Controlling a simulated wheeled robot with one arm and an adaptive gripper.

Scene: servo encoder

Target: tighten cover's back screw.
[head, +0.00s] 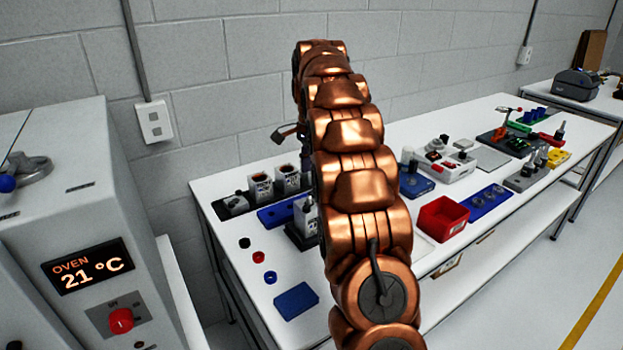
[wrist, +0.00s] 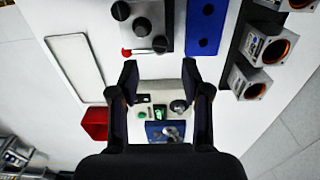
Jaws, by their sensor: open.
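My gripper (wrist: 160,75) shows in the wrist view with its two dark fingers apart and nothing between the tips. Past the fingers, a pale box (wrist: 150,112) with green and dark parts shows on the bench, with a blue block (wrist: 165,131) in front of it. Grey servo-like housings with copper-coloured openings (wrist: 273,49) stand at the right of the wrist view. In the head view, similar grey housings (head: 288,180) stand left of my arm, one in a dark stand (head: 298,238). I cannot make out the cover or its back screw.
The white bench (head: 235,290) carries a red bin (head: 443,217), a blue holed plate (head: 488,203), a blue pad (head: 296,300) and small rings. An oven (head: 90,220) stands left. A wall is behind the bench. The front left of the bench has bare patches.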

